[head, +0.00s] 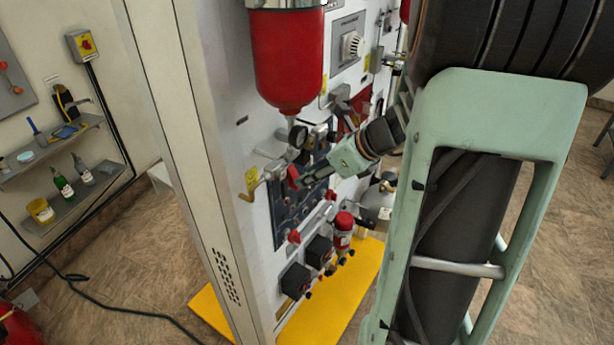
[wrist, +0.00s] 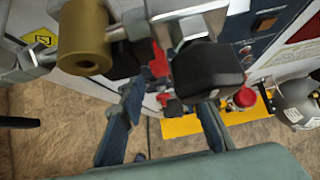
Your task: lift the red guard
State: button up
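Several small red parts show on the panel, and I cannot tell surely which is the guard. One red piece (head: 292,175) is right by my gripper's tip in the head view. In the wrist view a red piece (wrist: 158,61) stands upright beyond my left finger, with another red part (wrist: 174,107) lower down. My gripper (head: 303,181) reaches the dark panel from the right. In the wrist view my gripper (wrist: 168,108) has its two blue fingers spread apart, with nothing seen held between them. Contact with the red piece cannot be told.
A black block (wrist: 207,70) and a brass cylinder (wrist: 83,40) are close ahead in the wrist view. A red tank (head: 288,60) hangs above. A gauge (head: 298,136) and a yellow hook (head: 250,181) are near my gripper. A yellow base (head: 345,290) lies below.

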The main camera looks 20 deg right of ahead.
jog(key=v, duration=1)
jog(key=shift+s, duration=0.15)
